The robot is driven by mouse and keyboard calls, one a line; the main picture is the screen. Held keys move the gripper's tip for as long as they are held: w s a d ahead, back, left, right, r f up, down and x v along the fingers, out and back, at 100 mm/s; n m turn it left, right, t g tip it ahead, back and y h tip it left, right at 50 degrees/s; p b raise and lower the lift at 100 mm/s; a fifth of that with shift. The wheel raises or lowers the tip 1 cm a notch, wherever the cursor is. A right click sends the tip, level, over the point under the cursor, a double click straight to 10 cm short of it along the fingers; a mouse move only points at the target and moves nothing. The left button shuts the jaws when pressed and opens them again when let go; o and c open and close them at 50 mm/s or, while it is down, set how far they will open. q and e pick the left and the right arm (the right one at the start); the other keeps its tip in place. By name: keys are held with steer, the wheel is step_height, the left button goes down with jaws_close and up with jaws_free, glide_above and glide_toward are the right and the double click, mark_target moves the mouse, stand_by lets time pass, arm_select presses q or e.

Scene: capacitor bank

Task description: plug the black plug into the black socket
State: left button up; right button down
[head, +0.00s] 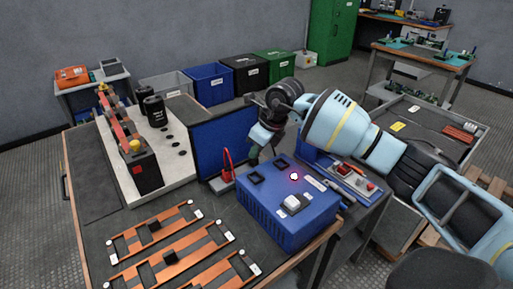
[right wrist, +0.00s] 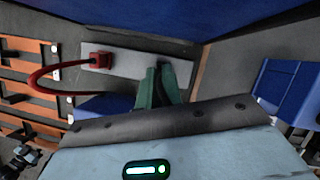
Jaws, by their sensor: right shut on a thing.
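The blue box (head: 285,217) stands on the table, with two dark square sockets on its top, one at the left (head: 255,176) and one at the back (head: 281,160). I cannot tell the two apart by colour. My right gripper (head: 256,148) is behind the box's back-left edge, pointing down, its green fingers shut on a small dark thing, apparently the black plug, mostly hidden. The fingers also show in the right wrist view (right wrist: 160,88), over a grey plate (right wrist: 135,65). My left gripper is not in view.
A red plug (right wrist: 100,60) with a looped red cord sits on the grey plate; it also shows in the head view (head: 228,174). A blue panel (head: 222,138) stands behind. Orange racks (head: 170,255) lie at front left.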

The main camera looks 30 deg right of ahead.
steer(key=c, duration=1.5)
jaws_free()
steer(key=v, duration=0.7)
steer(key=shift+s+r+p, duration=0.15)
steer(key=shift+r+p, duration=0.2)
steer(key=shift+p, duration=0.1)
